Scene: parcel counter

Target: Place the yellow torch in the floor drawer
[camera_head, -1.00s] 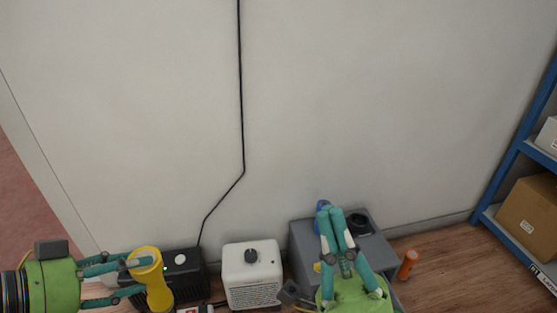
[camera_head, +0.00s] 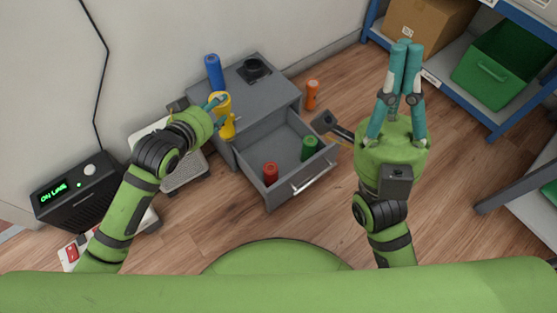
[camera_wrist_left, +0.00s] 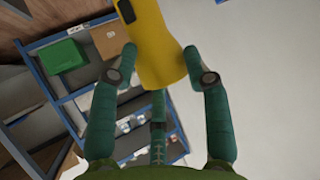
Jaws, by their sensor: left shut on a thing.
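The yellow torch (camera_head: 222,112) is held upright in my left gripper (camera_head: 220,108), beside the left rear corner of the open drawer. The torch also shows between the fingers in the left wrist view (camera_wrist_left: 156,40). The floor drawer (camera_head: 276,189) is pulled out of a grey cabinet (camera_head: 262,101). A red torch-like object (camera_head: 271,173) and a green one (camera_head: 309,148) stand inside it. My right gripper (camera_head: 405,48) is right of the drawer, its fingers together, with nothing visible between them.
A blue torch (camera_head: 213,72) and a black round piece (camera_head: 255,68) are on the cabinet top. A black box with a green display (camera_head: 75,193) is at left. Blue shelving (camera_head: 470,95) bounds the right.

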